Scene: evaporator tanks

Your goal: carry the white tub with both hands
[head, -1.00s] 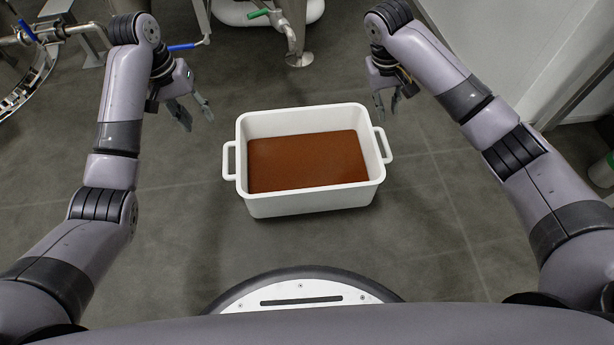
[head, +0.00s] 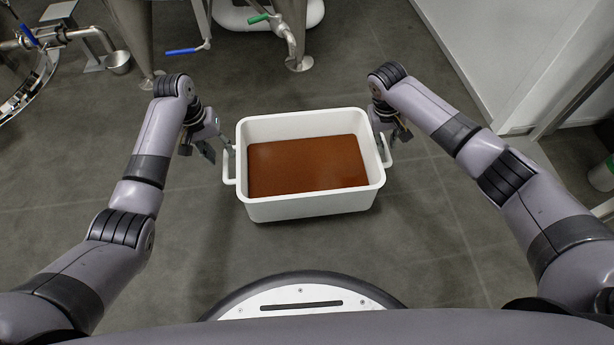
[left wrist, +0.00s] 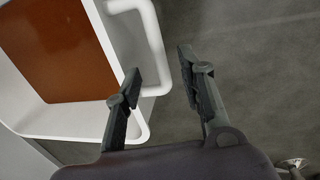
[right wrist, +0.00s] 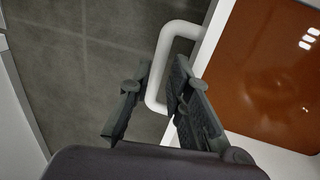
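The white tub (head: 311,206) stands upright in the middle of the head view, with reddish-brown liquid (head: 306,165) in it and a loop handle at each end. My left gripper (left wrist: 160,72) is open at the tub's left handle (left wrist: 155,45); in the left wrist view its fingers are on either side of the handle's bar. My right gripper (right wrist: 155,78) is open at the right handle (right wrist: 163,62), with one finger on the outer side and the other toward the tub wall. I cannot tell whether the fingers touch the handles.
Steel tank legs (head: 293,35) and a pipe with a green-handled valve (head: 259,18) stand behind the tub. A blue-handled valve (head: 182,51) is at back left. A white wall (head: 490,60) is at right. The grey floor (head: 430,250) around the tub is clear.

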